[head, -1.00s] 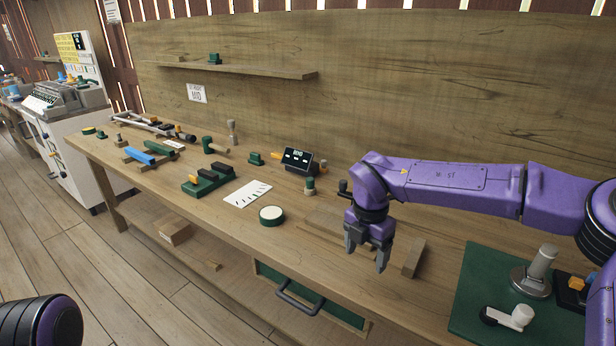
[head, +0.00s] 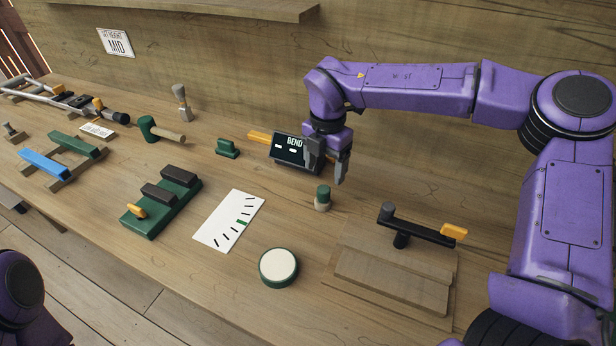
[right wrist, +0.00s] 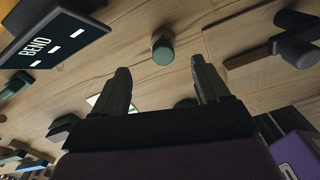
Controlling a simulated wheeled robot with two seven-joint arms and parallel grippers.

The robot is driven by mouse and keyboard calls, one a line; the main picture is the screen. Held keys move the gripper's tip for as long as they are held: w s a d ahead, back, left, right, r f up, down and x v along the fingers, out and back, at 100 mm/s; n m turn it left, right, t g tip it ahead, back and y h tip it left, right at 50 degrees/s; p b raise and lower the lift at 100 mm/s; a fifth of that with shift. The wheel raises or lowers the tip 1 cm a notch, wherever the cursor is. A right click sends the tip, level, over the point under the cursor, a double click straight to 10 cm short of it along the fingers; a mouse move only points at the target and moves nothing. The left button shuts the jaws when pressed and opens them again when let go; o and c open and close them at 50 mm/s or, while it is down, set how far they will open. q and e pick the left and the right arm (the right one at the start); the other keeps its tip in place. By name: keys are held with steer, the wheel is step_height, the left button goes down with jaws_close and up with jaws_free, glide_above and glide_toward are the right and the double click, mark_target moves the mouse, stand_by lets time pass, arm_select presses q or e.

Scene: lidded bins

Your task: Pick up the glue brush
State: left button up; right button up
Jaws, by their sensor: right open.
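No thing is plainly marked as the glue brush. A small upright piece with a green top and pale lower part (head: 322,198) stands on the bench; I cannot tell if it is the brush. My right gripper (head: 325,167) is open and empty, pointing down above the bench, just behind this piece and beside the BEND display. In the right wrist view the green-topped piece (right wrist: 163,50) lies ahead of the gap between the open fingers (right wrist: 160,72), apart from them. A grey upright tool with a narrow neck (head: 181,103) stands farther left. My left gripper is out of view.
The BEND display (head: 296,151) stands close left of the gripper. A round white-topped green tin (head: 278,267), a marked white card (head: 229,221) and a wooden board (head: 390,281) with a black lever (head: 417,230) lie nearer. A green mallet (head: 160,130) lies left.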

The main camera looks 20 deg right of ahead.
mark_target(324, 189)
steer(key=f, duration=0.1)
steer(key=s+f, duration=0.1)
steer(key=f, duration=0.1)
steer(key=shift+s+f, duration=0.2)
steer(key=shift+f, duration=0.1)
steer(key=shift+s+f, duration=0.25)
steer(key=shift+f, duration=0.05)
steer(key=f, duration=0.1)
steer(key=w+f+p, duration=0.1)
steer(key=f, duration=0.3)
steer(key=shift+w+a+p, duration=0.15)
steer(key=shift+w+p, duration=0.15)
steer(key=shift+w, duration=0.05)
steer(key=shift+f, duration=0.3)
steer(key=shift+s, duration=0.25)
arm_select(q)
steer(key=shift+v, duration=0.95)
arm_select(e)
steer(key=c, duration=1.1)
